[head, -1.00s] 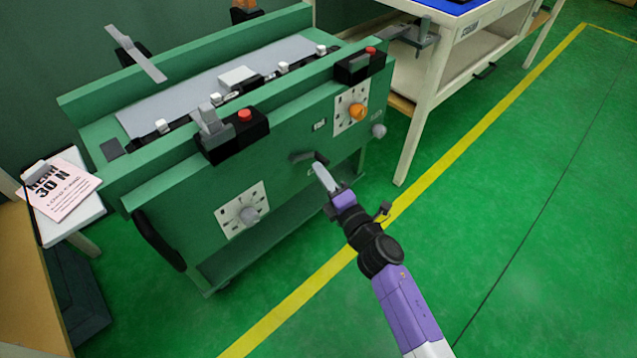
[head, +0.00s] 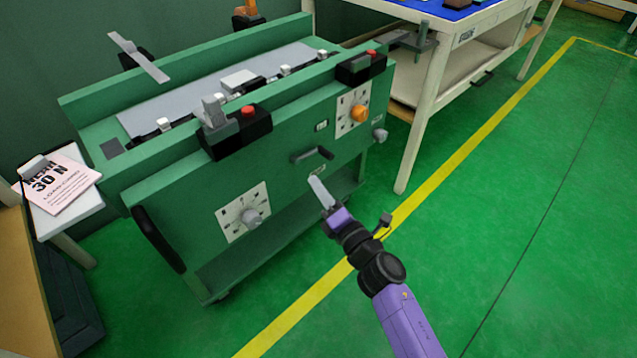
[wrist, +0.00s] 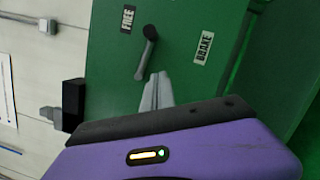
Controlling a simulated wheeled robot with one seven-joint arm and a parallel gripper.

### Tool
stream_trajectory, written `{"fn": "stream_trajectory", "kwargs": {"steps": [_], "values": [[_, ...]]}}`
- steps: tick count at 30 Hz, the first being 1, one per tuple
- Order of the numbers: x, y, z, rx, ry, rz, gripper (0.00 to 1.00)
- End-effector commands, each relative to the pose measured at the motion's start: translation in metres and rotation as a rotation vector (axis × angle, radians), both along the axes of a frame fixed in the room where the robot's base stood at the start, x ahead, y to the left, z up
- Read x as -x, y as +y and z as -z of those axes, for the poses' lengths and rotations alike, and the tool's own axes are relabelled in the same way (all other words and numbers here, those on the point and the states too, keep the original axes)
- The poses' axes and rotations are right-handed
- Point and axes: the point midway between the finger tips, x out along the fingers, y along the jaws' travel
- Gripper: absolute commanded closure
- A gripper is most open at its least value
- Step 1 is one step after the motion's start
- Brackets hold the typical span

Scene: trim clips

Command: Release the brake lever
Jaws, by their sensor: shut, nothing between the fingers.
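The brake lever (head: 312,155) is on the front of the green cart (head: 185,190), a grey arm with a black grip. It points right, roughly level, between the FREE label (head: 321,126) above and the BRAKE label (head: 317,171) below. In the wrist view the lever (wrist: 146,52) lies between the FREE label (wrist: 127,19) and the BRAKE label (wrist: 203,47), nearer FREE. My gripper (head: 315,182) is shut and empty, just below the lever in the head view. In the wrist view its fingertips (wrist: 157,80) appear beside the lever's grey end; contact cannot be told.
The cart's front also has an orange knob (head: 360,114), a grey knob (head: 251,217) and a black side handle (head: 158,240). A white bench (head: 415,130) stands to the right. The green floor (head: 530,220) is clear in front.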

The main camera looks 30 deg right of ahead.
Motion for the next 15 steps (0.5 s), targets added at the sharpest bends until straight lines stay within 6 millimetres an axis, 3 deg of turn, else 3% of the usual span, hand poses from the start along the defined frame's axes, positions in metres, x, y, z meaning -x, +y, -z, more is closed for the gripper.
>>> {"fn": "stream_trajectory", "kwargs": {"steps": [9,15], "values": [[0.057,-0.007,0.004,-0.001,0.003,0.003,1.00],[0.080,-0.009,0.006,-0.001,0.001,0.003,1.00]]}}
